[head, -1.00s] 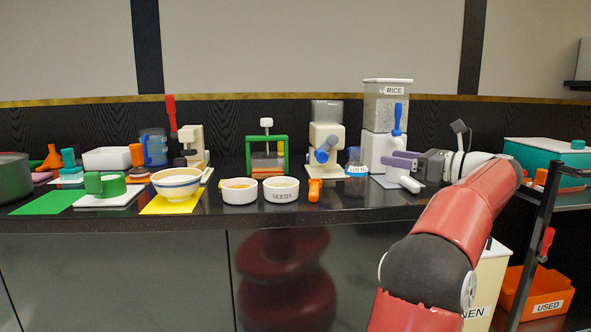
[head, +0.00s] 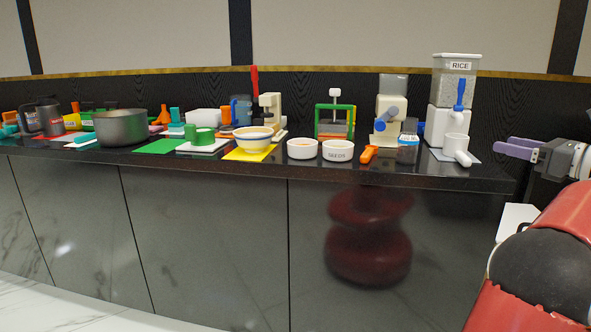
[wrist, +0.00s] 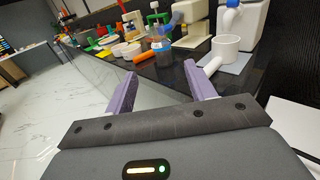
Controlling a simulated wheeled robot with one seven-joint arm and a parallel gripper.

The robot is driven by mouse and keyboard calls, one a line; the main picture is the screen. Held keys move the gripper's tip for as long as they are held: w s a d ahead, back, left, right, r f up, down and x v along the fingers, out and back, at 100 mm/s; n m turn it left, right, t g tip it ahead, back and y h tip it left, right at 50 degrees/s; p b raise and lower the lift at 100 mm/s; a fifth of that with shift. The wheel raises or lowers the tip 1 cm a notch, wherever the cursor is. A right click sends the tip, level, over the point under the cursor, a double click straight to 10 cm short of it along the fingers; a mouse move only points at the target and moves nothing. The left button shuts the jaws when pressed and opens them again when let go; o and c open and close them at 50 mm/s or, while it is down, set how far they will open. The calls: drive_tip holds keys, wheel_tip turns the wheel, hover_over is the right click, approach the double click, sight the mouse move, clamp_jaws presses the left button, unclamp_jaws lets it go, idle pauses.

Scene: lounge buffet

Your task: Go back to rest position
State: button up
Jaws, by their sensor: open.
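My gripper (head: 517,149) is at the right of the head view, beyond the counter's right end. Its two purple fingers are apart with nothing between them. In the wrist view my gripper (wrist: 160,86) also shows open and empty, pointing along the counter's front edge. The nearest thing is a white cup with a handle (head: 456,146), standing on a grey mat under the rice dispenser (head: 455,92); the fingers are apart from it. The cup also shows in the wrist view (wrist: 225,48).
Open marble floor (head: 60,300) lies in front.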

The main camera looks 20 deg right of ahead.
drive_tip(key=w+a+f+n+g+y, duration=0.1)
drive_tip(key=w+a+n+g, duration=0.15)
drive_tip(key=w+a, duration=0.4)
drive_tip(key=w+a+f+n+g+y, duration=0.1)
drive_tip(key=w+a+f+n, duration=0.15)
drive_tip(key=a, duration=0.65)
drive_tip(key=a+f+n+g+p, duration=0.3)
drive_tip(key=a+n, duration=0.5)
drive_tip(key=a, duration=0.9)
drive_tip(key=s+a+f+n+g+h, duration=0.5)
drive_tip(key=s+a+f+n, duration=1)
drive_tip(key=n, duration=0.5)
drive_tip(key=shift+a+f+n+p, duration=0.35)
drive_tip(key=shift+a+f, duration=0.45)
drive_tip(key=shift+a, duration=0.15)
drive_tip(key=shift+s, duration=0.1)
